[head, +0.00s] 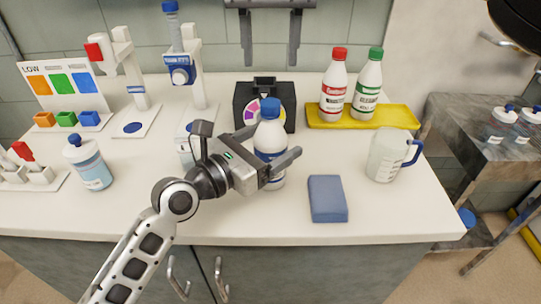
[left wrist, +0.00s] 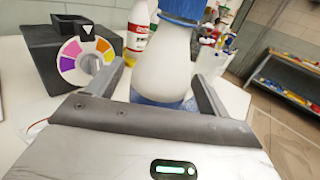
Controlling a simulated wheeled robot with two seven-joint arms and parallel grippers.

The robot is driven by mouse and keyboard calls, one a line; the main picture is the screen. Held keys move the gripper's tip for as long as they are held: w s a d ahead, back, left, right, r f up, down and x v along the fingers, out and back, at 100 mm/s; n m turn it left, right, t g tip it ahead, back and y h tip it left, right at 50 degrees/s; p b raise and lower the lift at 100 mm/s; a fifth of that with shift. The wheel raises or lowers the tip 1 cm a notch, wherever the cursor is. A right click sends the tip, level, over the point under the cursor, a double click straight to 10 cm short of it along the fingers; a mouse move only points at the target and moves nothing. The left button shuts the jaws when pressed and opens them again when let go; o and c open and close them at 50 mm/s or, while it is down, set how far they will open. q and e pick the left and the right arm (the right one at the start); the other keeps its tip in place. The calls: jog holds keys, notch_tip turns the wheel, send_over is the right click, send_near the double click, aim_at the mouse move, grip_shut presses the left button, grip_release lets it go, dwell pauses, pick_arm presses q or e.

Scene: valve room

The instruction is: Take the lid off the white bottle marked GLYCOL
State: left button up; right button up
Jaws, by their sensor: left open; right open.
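A white bottle (head: 270,136) with a blue lid (head: 270,107) and a dark blue label stands upright on the counter. I cannot read GLYCOL on it. My left gripper (head: 272,143) is open, with its fingers on either side of this bottle's body, below the lid. In the left wrist view the bottle (left wrist: 163,62) stands between the spread fingers, its blue lid (left wrist: 183,8) cut by the top edge. Contact cannot be told. My right gripper (head: 270,42) is open and empty at the top of the head view, away from the bottle.
A black box with a colour wheel (head: 244,98) stands close behind the bottle. A yellow tray (head: 398,114) holds red- and green-capped bottles. A blue block (head: 327,198) and a clear jug (head: 384,158) are to the right. Another blue-capped bottle (head: 90,165) and pipette stands are left.

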pick_arm(q)
jog(key=shift+x, duration=1.05)
jog(key=shift+a, duration=0.1)
